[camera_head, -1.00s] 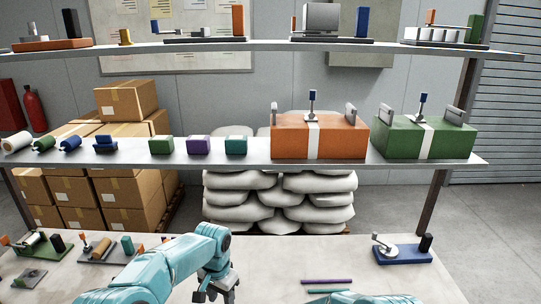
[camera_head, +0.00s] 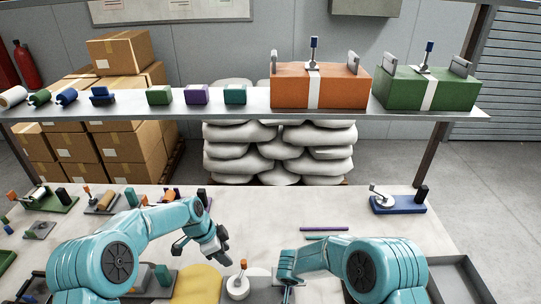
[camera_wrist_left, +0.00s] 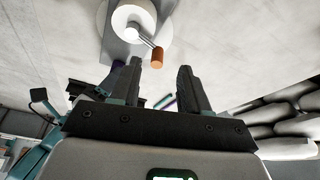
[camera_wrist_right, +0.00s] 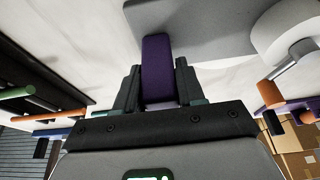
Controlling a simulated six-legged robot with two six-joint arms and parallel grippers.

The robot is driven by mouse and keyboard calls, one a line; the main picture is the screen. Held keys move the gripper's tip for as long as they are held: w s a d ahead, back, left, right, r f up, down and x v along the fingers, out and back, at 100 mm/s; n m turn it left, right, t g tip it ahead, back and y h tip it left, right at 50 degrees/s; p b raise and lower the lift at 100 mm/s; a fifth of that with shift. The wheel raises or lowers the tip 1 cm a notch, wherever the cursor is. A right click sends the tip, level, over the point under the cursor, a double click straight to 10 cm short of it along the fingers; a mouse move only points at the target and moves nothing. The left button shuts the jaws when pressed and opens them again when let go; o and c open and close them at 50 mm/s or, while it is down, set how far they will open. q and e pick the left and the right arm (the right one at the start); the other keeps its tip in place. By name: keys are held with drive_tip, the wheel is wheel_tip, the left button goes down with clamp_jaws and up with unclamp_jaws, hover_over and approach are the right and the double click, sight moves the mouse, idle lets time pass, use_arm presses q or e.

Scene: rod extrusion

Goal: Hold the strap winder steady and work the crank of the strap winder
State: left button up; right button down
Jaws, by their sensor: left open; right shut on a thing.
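The strap winder (camera_head: 238,289) has a white drum on a grey base and shows at the bottom middle of the head view. Its crank has an orange knob (camera_head: 243,265). My left gripper (camera_head: 204,250) is open and empty, above and left of the crank. In the left wrist view the orange knob (camera_wrist_left: 157,58) lies just beyond the fingertips, apart from them. My right gripper (camera_head: 287,283) is at the winder's right side. In the right wrist view it is shut on a purple upright grip (camera_wrist_right: 157,70) of the winder. The drum's lower part is cut off in the head view.
A blue-based crank device (camera_head: 398,204) stands at the table's right. Purple and teal rods (camera_head: 324,229) lie behind my right arm. Other small devices (camera_head: 48,198) crowd the left. A shelf (camera_head: 250,110) with an orange box (camera_head: 290,88) and a green box (camera_head: 400,88) spans the back.

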use_arm(q)
drive_tip(key=shift+x, duration=3.55)
clamp_jaws()
drive_tip(key=shift+s+a+n+t, duration=0.15)
drive_tip(key=shift+a+n+t, duration=0.2)
drive_tip(key=shift+n, duration=0.65)
drive_tip(key=shift+a, duration=0.1)
drive_tip(key=shift+s+a+n+t+y, duration=0.2)
drive_tip(key=shift+a+n+t+y, duration=0.1)
drive_tip(key=shift+n, duration=0.7)
